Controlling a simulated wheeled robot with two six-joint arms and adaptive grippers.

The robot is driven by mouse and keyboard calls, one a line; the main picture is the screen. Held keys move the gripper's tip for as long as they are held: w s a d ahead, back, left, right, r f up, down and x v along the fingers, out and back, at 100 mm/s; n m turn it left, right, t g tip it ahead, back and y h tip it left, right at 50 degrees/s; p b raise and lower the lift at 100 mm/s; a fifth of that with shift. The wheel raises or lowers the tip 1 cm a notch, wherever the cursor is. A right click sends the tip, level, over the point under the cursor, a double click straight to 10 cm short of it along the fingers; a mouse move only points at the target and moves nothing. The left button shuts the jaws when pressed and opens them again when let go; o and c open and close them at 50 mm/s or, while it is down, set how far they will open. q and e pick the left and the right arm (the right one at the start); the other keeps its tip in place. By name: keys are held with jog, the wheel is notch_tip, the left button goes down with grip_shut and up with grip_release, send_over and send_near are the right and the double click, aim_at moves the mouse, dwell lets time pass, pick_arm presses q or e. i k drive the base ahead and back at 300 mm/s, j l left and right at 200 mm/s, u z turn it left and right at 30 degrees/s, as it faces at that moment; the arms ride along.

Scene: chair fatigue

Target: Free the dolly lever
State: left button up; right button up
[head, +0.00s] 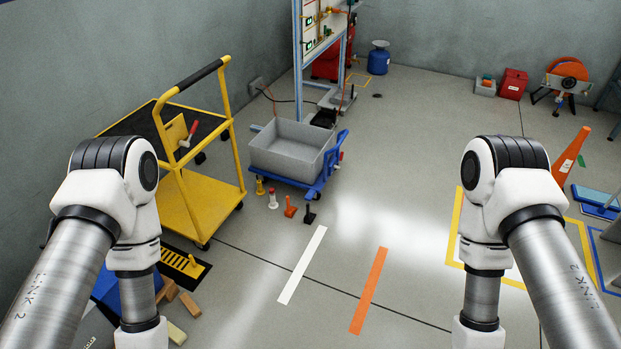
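A blue dolly (318,187) stands on the floor left of the middle and carries a grey open crate (290,165). Its raised blue end is at the right, with a small reddish part beside it. I cannot make out which part is the dolly's lever. A red-handled lever (189,133) sits on a yellow plate on the yellow cart (195,200), left of the dolly. My two arms reach down at the left and right of the picture. Both grippers are below the picture's edge, out of view.
Several small pegs, yellow, red-and-white, orange (290,207) and black, stand before the dolly. Wooden blocks (190,304) and a black-yellow ramp (183,263) lie at lower left. An orange cone (570,158) stands at right. The middle floor is clear, with white and orange stripes (369,291).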

aim_at(342, 154)
jog(key=i+j+z, duration=0.15)
jog(key=i, duration=0.4)
jog(key=i+j+z, duration=0.15)
jog(key=i, duration=0.35)
jog(key=i+l+u, duration=0.1)
jog(key=i+l, duration=0.25)
jog(key=i+l+u, duration=0.1)
jog(key=i+l, duration=0.25)
jog(key=l, duration=0.2)
jog(key=i+l+u, duration=0.1)
jog(key=i+l, duration=0.25)
jog(key=l, duration=0.15)
jog(key=i+l+u, duration=0.1)
jog(key=i+l, duration=0.2)
jog(key=l, duration=0.2)
jog(key=i+l+u, duration=0.1)
jog(key=i+l, duration=0.2)
jog(key=l, duration=0.25)
jog(key=i+l+u, duration=0.15)
jog(key=i+l, duration=0.15)
jog(key=l, duration=0.3)
jog(key=i+l+u, duration=0.1)
jog(key=i+l, duration=0.15)
jog(key=l, duration=0.35)
jog(key=i+l+u, duration=0.1)
jog(key=l, duration=0.5)
jog(key=i, duration=0.1)
